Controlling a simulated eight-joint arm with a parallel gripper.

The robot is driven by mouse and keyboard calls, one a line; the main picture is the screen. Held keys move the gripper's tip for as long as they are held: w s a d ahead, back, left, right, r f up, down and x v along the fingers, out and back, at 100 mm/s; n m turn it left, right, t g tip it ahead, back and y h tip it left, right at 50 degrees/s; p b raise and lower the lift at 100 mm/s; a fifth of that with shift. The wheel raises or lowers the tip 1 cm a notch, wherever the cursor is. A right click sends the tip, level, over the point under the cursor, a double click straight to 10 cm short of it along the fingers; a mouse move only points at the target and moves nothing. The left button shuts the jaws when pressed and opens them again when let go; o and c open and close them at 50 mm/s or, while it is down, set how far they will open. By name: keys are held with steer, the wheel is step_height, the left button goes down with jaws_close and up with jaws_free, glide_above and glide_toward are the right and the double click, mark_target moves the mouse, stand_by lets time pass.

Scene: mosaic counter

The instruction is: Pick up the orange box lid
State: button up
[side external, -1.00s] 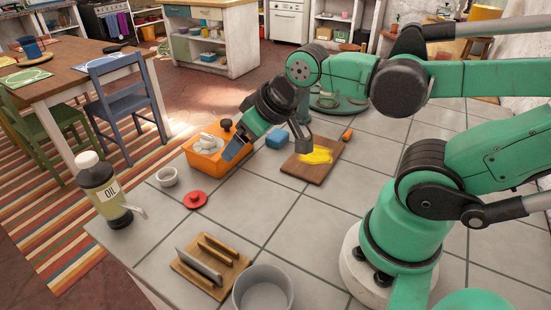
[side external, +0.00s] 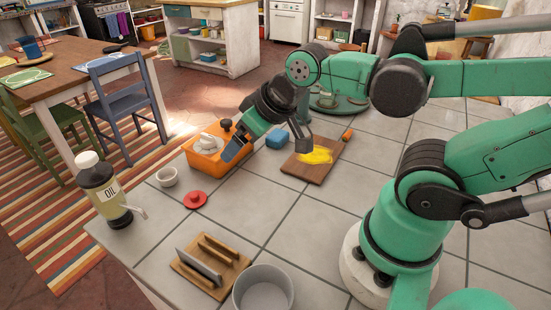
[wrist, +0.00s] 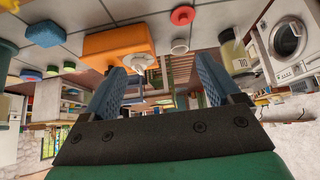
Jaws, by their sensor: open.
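An orange box (side external: 206,165) stands on the tiled counter, left of my gripper (side external: 270,143) in the side external view. A white-grey object (side external: 207,142) shows at its top, and a dark round knob (side external: 226,124) shows at its far edge. I cannot tell clearly which part is the lid. In the wrist view, which looks upside down, the orange box (wrist: 112,44) is beyond the left finger, with the white object (wrist: 140,63) beside it. My gripper (wrist: 160,77) is open, with nothing between its fingers. One finger partly overlaps the box in the side view.
A blue block (side external: 277,139) and a cutting board (side external: 312,169) with a yellow item lie to the right. A small bowl (side external: 167,177), red lid-like disc (side external: 196,200) and oil bottle (side external: 105,195) are left. A wooden rack (side external: 210,265) and grey pot (side external: 263,290) stand in front.

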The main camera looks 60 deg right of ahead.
steer(key=g, duration=0.7)
glide_above(207, 135)
steer(key=shift+f, duration=0.95)
steer(key=shift+w+f, duration=0.1)
steer(key=shift+f, duration=2.9)
steer(key=shift+c, duration=0.2)
